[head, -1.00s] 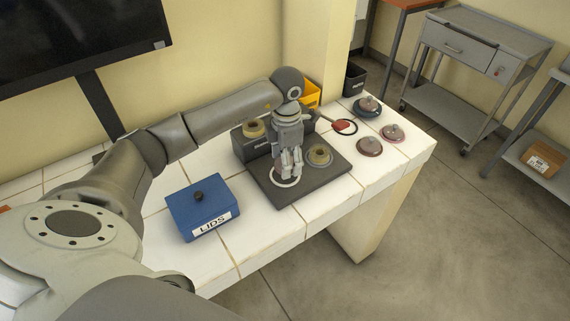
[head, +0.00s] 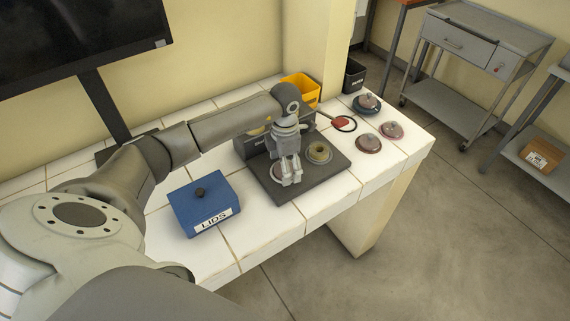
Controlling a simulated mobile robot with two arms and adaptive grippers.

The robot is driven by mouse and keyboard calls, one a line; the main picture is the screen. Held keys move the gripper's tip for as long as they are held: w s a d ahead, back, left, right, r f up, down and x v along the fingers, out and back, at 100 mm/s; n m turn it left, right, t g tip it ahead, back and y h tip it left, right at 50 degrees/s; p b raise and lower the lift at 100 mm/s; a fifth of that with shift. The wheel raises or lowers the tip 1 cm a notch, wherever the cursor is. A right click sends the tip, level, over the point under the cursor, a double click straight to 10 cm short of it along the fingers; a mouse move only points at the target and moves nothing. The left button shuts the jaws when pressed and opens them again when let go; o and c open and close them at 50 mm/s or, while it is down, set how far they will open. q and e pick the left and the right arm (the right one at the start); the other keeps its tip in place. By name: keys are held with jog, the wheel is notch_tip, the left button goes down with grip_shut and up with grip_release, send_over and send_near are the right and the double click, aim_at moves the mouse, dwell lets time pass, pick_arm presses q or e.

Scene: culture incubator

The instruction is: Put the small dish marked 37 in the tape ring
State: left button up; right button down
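My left gripper (head: 291,182) points down over the left part of a dark flat board (head: 273,198) on the tiled bench. Its fingers cover most of a small round reddish dish or disc with a pale rim (head: 279,172) there. I cannot tell whether the fingers are open or closed on it. A second yellowish ring shows only partly behind my forearm. No 37 marking can be read. My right gripper is out of view.
A blue box labelled LIDS (head: 203,203) stands left of the board.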

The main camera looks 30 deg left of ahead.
pick_arm(q)
jog(key=shift+r, duration=0.1)
jog(key=shift+r, duration=0.2)
notch_tip(320, 180, up, 10)
jog(key=b, duration=0.2)
jog(key=shift+r+b, duration=0.25)
jog(key=shift+b, duration=0.1)
jog(key=shift+r, duration=0.65)
jog(key=shift+f, duration=0.1)
